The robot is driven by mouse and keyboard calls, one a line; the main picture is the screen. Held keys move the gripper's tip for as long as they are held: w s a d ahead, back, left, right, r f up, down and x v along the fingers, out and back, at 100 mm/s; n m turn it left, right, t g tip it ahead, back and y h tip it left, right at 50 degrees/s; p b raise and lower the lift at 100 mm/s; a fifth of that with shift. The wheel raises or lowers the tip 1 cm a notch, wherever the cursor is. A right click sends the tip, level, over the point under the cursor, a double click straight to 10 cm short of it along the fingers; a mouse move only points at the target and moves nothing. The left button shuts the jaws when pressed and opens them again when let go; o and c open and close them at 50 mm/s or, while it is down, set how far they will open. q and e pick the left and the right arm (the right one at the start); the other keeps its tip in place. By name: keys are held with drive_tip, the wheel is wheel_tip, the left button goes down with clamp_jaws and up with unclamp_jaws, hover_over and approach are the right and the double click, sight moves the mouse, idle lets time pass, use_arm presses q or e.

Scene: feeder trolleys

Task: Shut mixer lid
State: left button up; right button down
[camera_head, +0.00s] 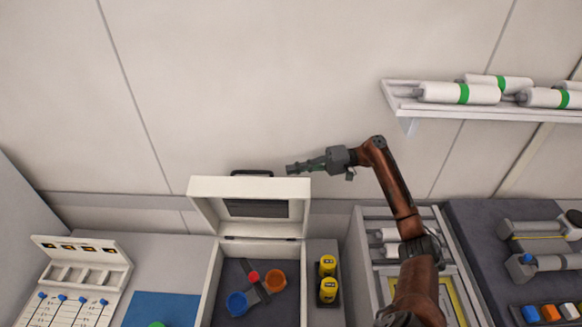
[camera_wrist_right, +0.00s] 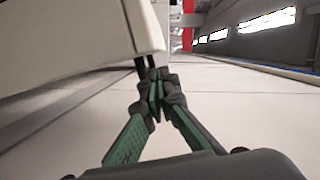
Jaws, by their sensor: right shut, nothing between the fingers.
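The mixer is a white box (camera_head: 212,285) with its lid (camera_head: 250,187) standing open, tilted up at the back. The lid has a dark handle (camera_head: 251,172) on its top edge and a dark panel inside. Inside the box are a blue round part (camera_head: 237,304), an orange one (camera_head: 275,280) and a red knob (camera_head: 253,277). My right gripper (camera_head: 291,169) is shut and empty, at the lid's upper right corner and pointing left. In the right wrist view its green fingers (camera_wrist_right: 155,98) are together, close to a pale slab; I cannot tell whether they touch it. My left gripper is out of view.
Yellow canisters (camera_head: 328,277) stand right of the mixer. A blue mat (camera_head: 162,310) and a white rack (camera_head: 82,262) lie to the left. A shelf (camera_head: 402,100) with white rollers is on the wall at upper right. The wall above the lid is bare.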

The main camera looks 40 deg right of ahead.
drive_tip(key=p+x, duration=0.1)
drive_tip(key=x, duration=0.5)
drive_tip(key=shift+r+p, duration=0.15)
drive_tip(key=shift+p, duration=0.25)
drive_tip(key=shift+w+a, duration=0.25)
drive_tip(key=shift+a, duration=0.1)
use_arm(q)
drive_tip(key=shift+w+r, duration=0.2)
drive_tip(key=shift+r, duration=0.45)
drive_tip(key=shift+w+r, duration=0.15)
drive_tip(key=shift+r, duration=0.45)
use_arm(e)
drive_tip(key=shift+a, duration=0.1)
